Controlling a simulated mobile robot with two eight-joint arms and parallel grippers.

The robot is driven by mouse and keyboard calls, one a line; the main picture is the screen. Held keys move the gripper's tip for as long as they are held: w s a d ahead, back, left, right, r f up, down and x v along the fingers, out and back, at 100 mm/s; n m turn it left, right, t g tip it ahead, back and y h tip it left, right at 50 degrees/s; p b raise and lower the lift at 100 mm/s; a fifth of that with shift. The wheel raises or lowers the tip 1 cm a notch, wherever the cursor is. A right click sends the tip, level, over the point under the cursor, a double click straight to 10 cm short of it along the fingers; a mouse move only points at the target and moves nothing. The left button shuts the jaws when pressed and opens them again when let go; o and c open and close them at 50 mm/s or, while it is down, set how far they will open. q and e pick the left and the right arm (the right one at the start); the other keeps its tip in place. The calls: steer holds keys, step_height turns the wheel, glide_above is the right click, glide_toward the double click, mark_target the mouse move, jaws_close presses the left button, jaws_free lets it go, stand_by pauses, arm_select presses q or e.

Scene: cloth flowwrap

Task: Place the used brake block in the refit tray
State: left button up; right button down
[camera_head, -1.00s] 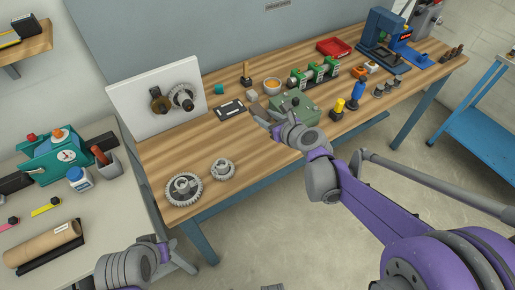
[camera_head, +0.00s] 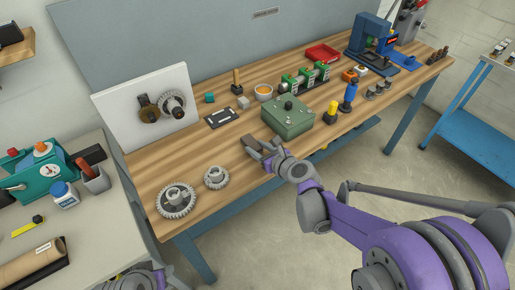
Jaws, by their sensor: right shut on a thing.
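My right gripper (camera_head: 262,149) is shut on a small brown-grey block (camera_head: 251,142), probably the used brake block, above the front part of the wooden bench (camera_head: 205,152). The fingers partly hide the block. A red tray (camera_head: 322,54) stands at the back of the bench, and a flat black tray or plate with a white mark (camera_head: 222,117) lies nearer the middle. I cannot tell which one is the refit tray. Only part of my left arm shows at the bottom edge; its fingertips are not in view.
A green box with a knob (camera_head: 288,117) stands just right of my right gripper. Two gears (camera_head: 177,201) (camera_head: 216,177) lie to its left. A pale block (camera_head: 243,102) and an orange bowl (camera_head: 263,92) stand behind. Bare wood lies between gears and black plate.

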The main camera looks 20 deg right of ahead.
steer(key=shift+c, duration=1.8)
jaws_free()
steer(key=shift+f, duration=0.1)
